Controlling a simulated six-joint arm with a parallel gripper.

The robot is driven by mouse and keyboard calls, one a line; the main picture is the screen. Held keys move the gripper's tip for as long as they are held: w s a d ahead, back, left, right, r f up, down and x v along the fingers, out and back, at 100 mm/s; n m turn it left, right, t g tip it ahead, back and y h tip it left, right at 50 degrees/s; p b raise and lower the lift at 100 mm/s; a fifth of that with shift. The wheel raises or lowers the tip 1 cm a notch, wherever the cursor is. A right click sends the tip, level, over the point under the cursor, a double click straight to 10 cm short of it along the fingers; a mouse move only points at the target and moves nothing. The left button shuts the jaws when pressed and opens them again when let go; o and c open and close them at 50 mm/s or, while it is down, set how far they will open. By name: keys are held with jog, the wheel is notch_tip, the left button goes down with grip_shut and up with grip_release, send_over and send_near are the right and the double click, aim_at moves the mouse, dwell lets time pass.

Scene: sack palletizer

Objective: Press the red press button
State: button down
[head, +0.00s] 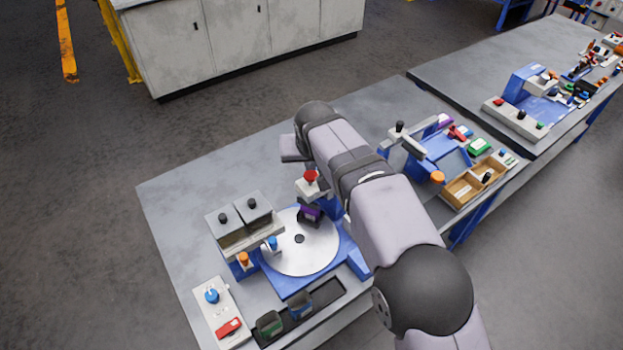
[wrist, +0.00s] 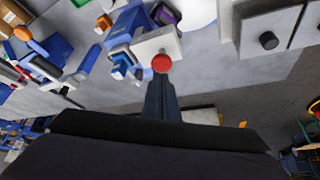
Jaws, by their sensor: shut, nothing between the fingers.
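The red press button (head: 310,176) is a red knob on top of a pale block (head: 311,189), at the far side of the round silver plate. It also shows in the wrist view (wrist: 161,63), as a round red cap on the pale block. My gripper (wrist: 160,80) is shut and empty, its fingers pointing toward the button. The fingertips appear right at the lower edge of the red cap in the wrist view; I cannot tell whether they touch it. In the head view my arm reaches across the table beside the button, and the fingertips are not clearly seen.
The silver plate (head: 300,257) carries a dark purple-topped container (head: 309,214). Twin grey hoppers (head: 240,221) stand left of it. A control box (head: 221,312) with a blue knob and a red switch lies at the front left. Wooden bins (head: 463,191) are at right.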

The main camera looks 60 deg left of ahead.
jog(key=shift+r, duration=0.15)
notch_tip(320, 180, up, 7)
jog(key=p, duration=0.6)
dwell(0.7)
